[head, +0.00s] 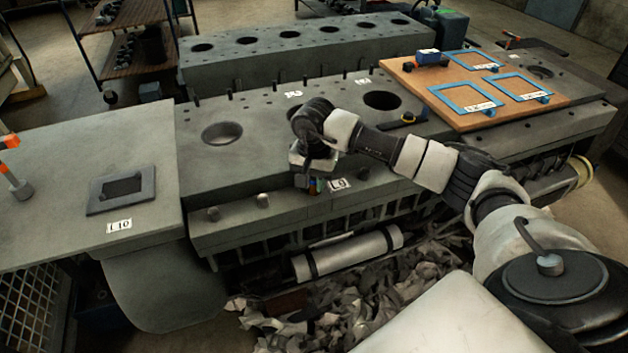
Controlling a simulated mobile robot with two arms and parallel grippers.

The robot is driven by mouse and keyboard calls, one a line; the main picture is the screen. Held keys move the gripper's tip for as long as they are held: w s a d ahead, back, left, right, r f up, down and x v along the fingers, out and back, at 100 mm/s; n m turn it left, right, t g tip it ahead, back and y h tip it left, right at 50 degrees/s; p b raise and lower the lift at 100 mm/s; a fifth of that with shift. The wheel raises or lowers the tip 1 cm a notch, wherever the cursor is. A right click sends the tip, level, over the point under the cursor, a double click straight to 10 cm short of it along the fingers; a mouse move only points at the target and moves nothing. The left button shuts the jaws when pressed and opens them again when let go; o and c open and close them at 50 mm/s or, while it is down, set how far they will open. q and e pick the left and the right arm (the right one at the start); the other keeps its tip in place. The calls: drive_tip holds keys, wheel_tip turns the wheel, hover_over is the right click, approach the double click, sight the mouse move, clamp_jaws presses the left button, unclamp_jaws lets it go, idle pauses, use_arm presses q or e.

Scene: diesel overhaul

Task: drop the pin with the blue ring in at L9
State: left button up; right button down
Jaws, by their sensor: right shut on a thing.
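My right gripper (314,178) points down over the front ledge of the grey engine block (255,170). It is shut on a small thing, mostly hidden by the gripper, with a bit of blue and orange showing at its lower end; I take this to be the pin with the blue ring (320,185). The L9 label (338,184) is on the ledge just right of the fingertips. The hole at L9 is hidden, and I cannot tell whether the pin touches it. My left gripper is not in view.
A wooden board (450,105) with blue frames lies on the block at right. A grey plate with a square recess (122,188) sits by the L10 label (119,225) at left. Short studs (263,200) stand on the ledge. Crumpled rags (360,300) lie below.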

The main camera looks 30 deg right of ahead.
drive_tip(key=shift+f+b, duration=0.7)
drive_tip(key=c, duration=0.9)
unclamp_jaws()
drive_tip(key=shift+o, duration=0.2)
drive_tip(key=shift+r, duration=0.1)
drive_tip(key=o, duration=0.4)
drive_tip(key=shift+s+d, duration=0.1)
drive_tip(key=shift+s, duration=0.1)
drive_tip(key=shift+c, duration=0.2)
drive_tip(key=shift+w+r, duration=0.1)
drive_tip(key=shift+w, duration=0.05)
drive_tip(key=shift+c, duration=0.2)
